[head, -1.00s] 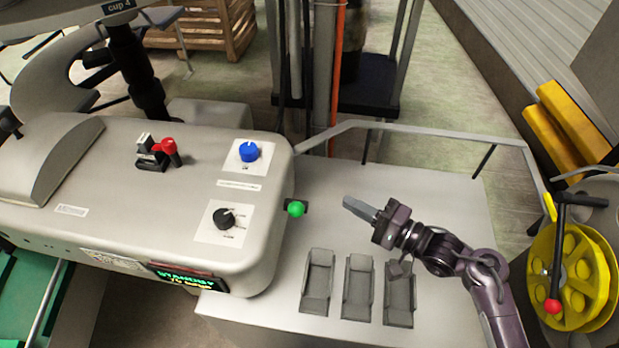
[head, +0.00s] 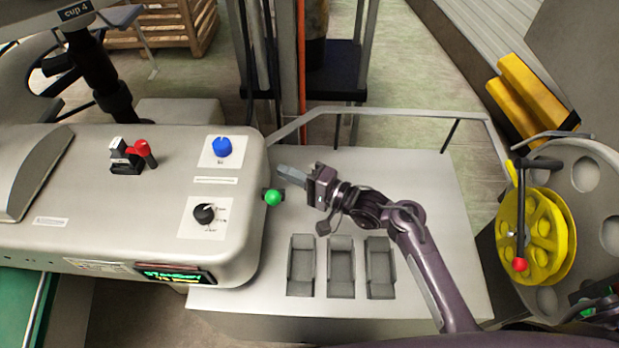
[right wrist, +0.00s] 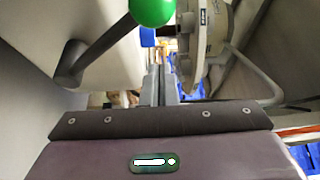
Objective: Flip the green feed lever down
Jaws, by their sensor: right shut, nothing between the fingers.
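The green feed lever has a round green knob (head: 272,198) and sits on the right end of the grey machine housing (head: 120,225). In the right wrist view the green knob (right wrist: 152,10) is at the top, on a dark rod (right wrist: 105,50) that slants down to the left to a pale wall. My right gripper (head: 281,170) is shut and empty. Its fingertips are just above and slightly right of the knob in the head view, and I cannot tell whether they touch it. In the right wrist view the shut fingers (right wrist: 159,85) point away below the knob. My left gripper is not in view.
A blue knob (head: 221,147), a black dial (head: 205,213) and a red-tipped lever (head: 143,148) are on the housing. The grey side table (head: 420,220) has several trays (head: 341,268) in front. A yellow wheel (head: 527,235) stands at right. A rail (head: 390,112) runs behind.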

